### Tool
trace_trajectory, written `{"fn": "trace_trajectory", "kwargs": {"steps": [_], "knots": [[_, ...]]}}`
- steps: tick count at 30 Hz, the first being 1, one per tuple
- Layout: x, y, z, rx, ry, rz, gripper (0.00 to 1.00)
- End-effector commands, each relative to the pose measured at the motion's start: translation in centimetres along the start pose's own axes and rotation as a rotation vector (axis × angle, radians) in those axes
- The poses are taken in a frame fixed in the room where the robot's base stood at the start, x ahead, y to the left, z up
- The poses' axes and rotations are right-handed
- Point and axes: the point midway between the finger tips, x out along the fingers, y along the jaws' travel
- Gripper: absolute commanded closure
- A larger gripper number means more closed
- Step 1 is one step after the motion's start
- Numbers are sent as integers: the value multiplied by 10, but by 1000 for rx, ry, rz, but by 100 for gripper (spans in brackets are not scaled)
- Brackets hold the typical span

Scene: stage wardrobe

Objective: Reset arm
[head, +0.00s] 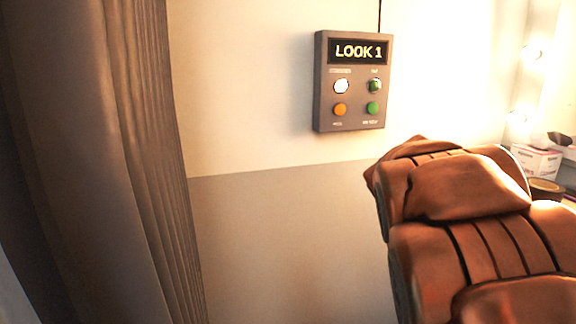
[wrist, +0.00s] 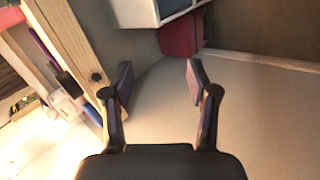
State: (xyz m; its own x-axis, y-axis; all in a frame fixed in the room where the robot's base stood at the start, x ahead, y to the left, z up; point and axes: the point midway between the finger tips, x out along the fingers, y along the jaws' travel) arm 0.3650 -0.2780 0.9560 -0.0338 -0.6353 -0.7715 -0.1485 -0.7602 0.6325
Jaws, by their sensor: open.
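My gripper (wrist: 160,80) shows in the wrist view with its two dark fingers spread apart and nothing between them. Beyond the fingers lies a pale surface. A grey control panel (head: 318,95) hangs on the wall left of my arm. Its display reads "LOOK 1". Below the display are a lit white button (head: 341,86), an orange button (head: 340,109) and two green buttons (head: 374,109).
A dark curtain (head: 110,160) hangs at the left. A tissue box (head: 536,160) stands at the far right near glowing bulbs (head: 534,54). In the wrist view, a wooden edge (wrist: 68,45) lies left of the fingers, and a dark red object (wrist: 181,36) lies beyond them.

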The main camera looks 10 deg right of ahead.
Motion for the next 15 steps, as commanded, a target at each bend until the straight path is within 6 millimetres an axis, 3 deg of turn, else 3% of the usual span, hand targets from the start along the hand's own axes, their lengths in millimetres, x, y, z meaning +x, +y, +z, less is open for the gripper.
{"fn": "trace_trajectory", "kwargs": {"steps": [1,8,15], "knots": [[-25,-6,11,-5,-3,-53,41],[-89,-70,72,-39,-41,-300,41],[-158,-127,148,-128,-111,-532,41]]}}
